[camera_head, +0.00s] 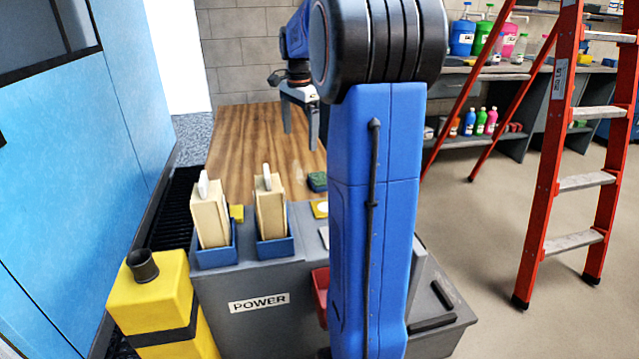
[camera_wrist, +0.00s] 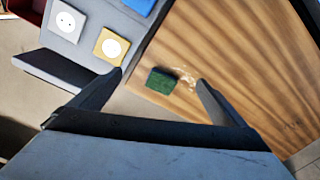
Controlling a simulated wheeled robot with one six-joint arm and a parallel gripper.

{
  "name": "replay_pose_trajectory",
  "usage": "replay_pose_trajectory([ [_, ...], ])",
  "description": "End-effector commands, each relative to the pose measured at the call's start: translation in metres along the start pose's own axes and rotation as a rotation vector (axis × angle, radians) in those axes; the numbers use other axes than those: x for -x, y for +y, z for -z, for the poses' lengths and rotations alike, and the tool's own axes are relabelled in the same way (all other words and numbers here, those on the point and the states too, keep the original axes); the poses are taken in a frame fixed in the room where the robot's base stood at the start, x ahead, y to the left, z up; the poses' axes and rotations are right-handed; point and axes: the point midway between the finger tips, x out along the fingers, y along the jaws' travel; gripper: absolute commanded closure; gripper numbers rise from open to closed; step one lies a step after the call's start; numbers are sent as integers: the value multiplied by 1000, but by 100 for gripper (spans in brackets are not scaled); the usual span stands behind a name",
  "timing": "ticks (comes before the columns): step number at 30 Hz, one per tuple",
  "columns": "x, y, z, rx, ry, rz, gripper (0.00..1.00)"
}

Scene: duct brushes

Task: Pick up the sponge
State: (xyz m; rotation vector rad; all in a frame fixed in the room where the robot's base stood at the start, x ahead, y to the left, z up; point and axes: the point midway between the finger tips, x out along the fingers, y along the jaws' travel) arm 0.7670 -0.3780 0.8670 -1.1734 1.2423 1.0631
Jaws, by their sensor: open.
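The sponge, a small dark green block (camera_wrist: 161,81), lies on the wooden tabletop near its edge. In the head view it (camera_head: 317,181) shows beside my blue arm, which may hide part of it. My gripper (camera_head: 300,138) is open and empty above the wooden table, fingers pointing down. In the wrist view the fingertips (camera_wrist: 160,77) stand wide apart, with the sponge appearing between them and nearer the left finger. The sponge looks to be below the fingers, not touched by them.
A pale smear or clear scrap (camera_wrist: 186,76) lies beside the sponge. A grey unit (camera_head: 255,295) marked POWER adjoins the wooden table (camera_head: 245,140) and holds two cream blocks in blue holders (camera_head: 275,247). A yellow canister (camera_head: 155,305) stands left; a red ladder (camera_head: 545,180) stands right.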

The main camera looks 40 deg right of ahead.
Motion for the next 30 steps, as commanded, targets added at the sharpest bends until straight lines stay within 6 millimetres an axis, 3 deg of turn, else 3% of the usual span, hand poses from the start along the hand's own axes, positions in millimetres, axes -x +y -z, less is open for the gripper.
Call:
replay_pose_trajectory([
  [1,-6,-9,21,-64,-4,-14,4],
  [3,-12,-17,42,-143,-9,-30,4],
  [10,-25,-31,89,-309,-17,-61,4],
  [17,-43,-32,97,-343,-19,-69,4],
  [30,-120,-27,93,-340,-20,-70,4],
])
